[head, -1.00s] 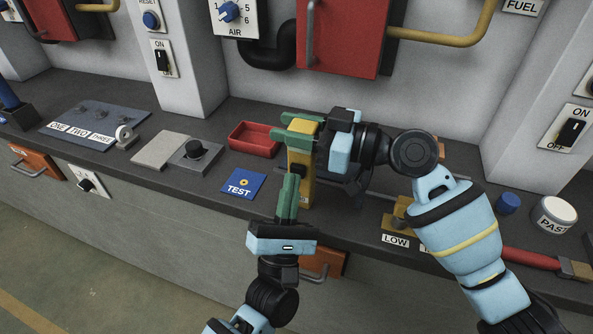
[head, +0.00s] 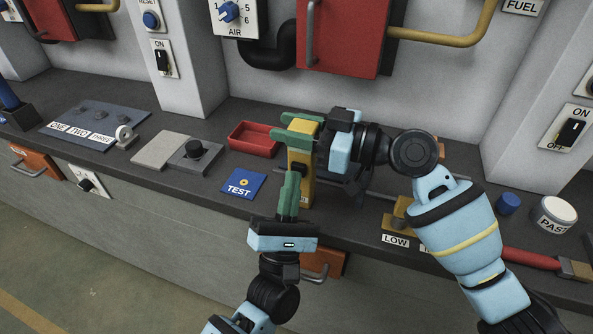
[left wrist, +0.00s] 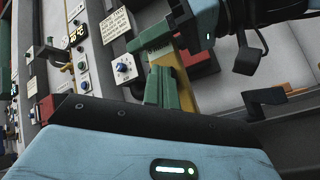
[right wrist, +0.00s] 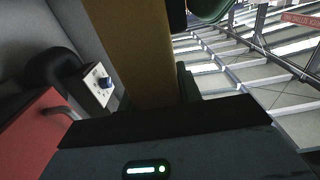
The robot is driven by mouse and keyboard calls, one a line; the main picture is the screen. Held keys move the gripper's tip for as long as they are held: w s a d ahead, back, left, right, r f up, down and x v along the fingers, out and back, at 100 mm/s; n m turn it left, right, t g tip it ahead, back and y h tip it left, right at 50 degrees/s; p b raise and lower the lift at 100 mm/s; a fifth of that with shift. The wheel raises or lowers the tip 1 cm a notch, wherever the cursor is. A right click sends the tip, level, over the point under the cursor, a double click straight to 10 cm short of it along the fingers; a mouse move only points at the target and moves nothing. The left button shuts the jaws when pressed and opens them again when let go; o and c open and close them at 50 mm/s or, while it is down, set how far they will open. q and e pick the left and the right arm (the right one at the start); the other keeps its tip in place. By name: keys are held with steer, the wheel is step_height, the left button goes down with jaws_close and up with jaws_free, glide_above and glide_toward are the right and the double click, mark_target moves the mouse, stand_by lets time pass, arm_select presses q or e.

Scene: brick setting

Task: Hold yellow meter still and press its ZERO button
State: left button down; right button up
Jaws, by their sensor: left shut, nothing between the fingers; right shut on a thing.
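The yellow meter (head: 304,190) stands upright on the grey bench in the middle of the head view. My right gripper (head: 303,133) is shut on the meter's upper part, with one green finger on its far side. In the right wrist view the meter (right wrist: 132,60) fills the space at the fingers. My left gripper (head: 291,178) is shut and empty, its green fingertips close in front of the meter's face. In the left wrist view the fingers (left wrist: 165,88) overlap the meter (left wrist: 185,95). The ZERO button is hidden, and I cannot tell whether the fingertips touch it.
A blue TEST pad (head: 243,184) lies left of the meter and a red tray (head: 254,139) behind it. A yellow LOW block (head: 398,222), a blue cap (head: 508,204) and a white PASTE pot (head: 555,215) stand to the right. A red-handled brush (head: 530,259) lies near the front edge.

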arm_select(q)
steer(key=shift+s+a, duration=0.25)
steer(key=shift+s, duration=0.55)
steer(key=shift+s+a, duration=0.25)
steer(key=shift+s, duration=0.55)
steer(key=shift+s+a, duration=0.3)
steer(key=shift+s, duration=0.45)
steer(key=shift+s+a, duration=0.25)
steer(key=shift+s, duration=0.55)
arm_select(e)
steer(key=o, duration=1.2)
steer(key=v, duration=1.2)
